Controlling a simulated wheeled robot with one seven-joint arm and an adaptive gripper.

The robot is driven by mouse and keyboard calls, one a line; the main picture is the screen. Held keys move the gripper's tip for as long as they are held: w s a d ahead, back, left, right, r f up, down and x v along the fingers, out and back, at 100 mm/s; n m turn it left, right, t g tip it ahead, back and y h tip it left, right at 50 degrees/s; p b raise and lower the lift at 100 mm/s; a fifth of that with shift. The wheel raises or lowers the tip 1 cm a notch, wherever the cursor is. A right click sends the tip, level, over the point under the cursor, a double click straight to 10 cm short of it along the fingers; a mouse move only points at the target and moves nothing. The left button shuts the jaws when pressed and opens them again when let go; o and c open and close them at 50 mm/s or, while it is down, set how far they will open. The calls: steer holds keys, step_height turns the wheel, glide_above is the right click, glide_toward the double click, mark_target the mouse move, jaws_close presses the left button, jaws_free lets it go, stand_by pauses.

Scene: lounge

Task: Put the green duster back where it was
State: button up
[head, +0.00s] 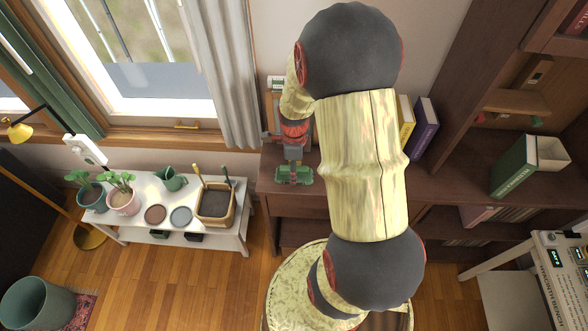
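A green block-shaped thing (294,175), which looks like the green duster, is over the left end of the dark wooden cabinet top (262,178) in the head view. My gripper (294,163) points down right at it, and its end meets the green thing from above. The fingers are too small and too covered to show whether they are closed on it. I cannot tell whether the green thing rests on the wood or hangs just above it.
A white bench (140,228) at left holds potted plants (123,198), a green watering can (171,178), saucers and a soil box (215,203). Purple (425,125) and yellow books stand behind my arm. A green-sided box (515,166) sits on the cabinet at right.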

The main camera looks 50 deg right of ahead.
steer(key=shift+o, duration=0.4)
step_height(320, 180, up, 12)
steer(key=p, duration=0.3)
steer(key=a+r+n+t, duration=0.2)
steer(key=a+r+n, duration=0.8)
steer(key=r+n, duration=0.15)
steer(key=s+a+r+n+t, duration=0.1)
steer(key=s+a+r+n, duration=0.2)
steer(key=a+r+n, duration=0.2)
steer(key=s+a+r+n+t, duration=0.2)
steer(key=s+a+r+n, duration=0.2)
steer(key=a+n, duration=0.3)
steer(key=r+n, duration=0.1)
steer(key=n, duration=0.3)
steer(key=shift+s+a+t, duration=0.3)
steer(key=shift+r, duration=0.1)
steer(key=shift+c, duration=0.4)
